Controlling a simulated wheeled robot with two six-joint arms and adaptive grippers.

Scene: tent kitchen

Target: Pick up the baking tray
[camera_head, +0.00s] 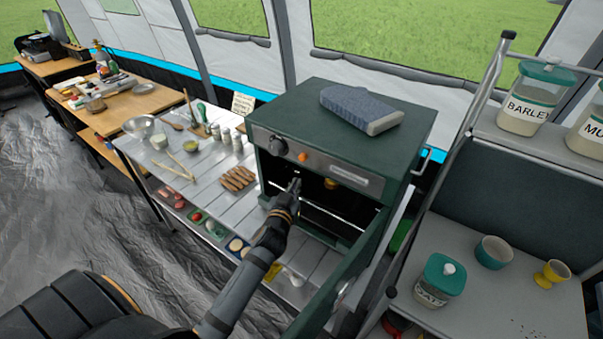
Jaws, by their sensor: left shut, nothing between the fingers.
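The dark green oven (345,128) stands on the metal counter with its door (340,280) open, swung out to the right. My left gripper (295,184) is shut and empty at the oven's opening, in front of the dark cavity. A thin pale bar or edge (335,216) crosses the cavity; I cannot tell if it is a rack or the baking tray. A small yellowish thing (331,184) shows inside, right of the gripper. I cannot make out the baking tray clearly. My right gripper is not in view.
A blue-grey folded cloth or block (361,109) lies on the oven. Left of it, the counter (215,185) holds sausage-like pieces (238,178), jars and bowls. A grey shelf (490,300) at the right holds a green-lidded jar (440,281), a teal bowl (493,252) and a yellow cup (551,273).

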